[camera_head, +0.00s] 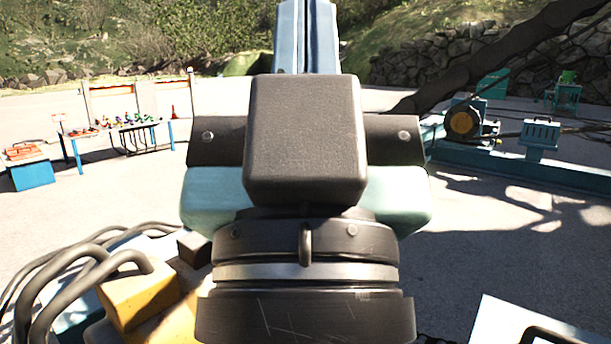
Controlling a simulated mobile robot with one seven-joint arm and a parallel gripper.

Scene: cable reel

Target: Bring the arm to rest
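My own arm fills the middle of the head view, seen from close behind. Its dark round base joint is at the bottom, with a grey block and teal housing above it. A pale blue link rises straight up and leaves the picture at the top edge. My gripper is not in view, so I cannot see whether it holds anything. The arm hides the middle of the yard behind it.
A white-topped table (88,131) with small coloured items stands at left, beside a blue bench (33,176). Teal machinery with a dark reel (463,123) stands at right. Paved ground (520,235) between is clear.

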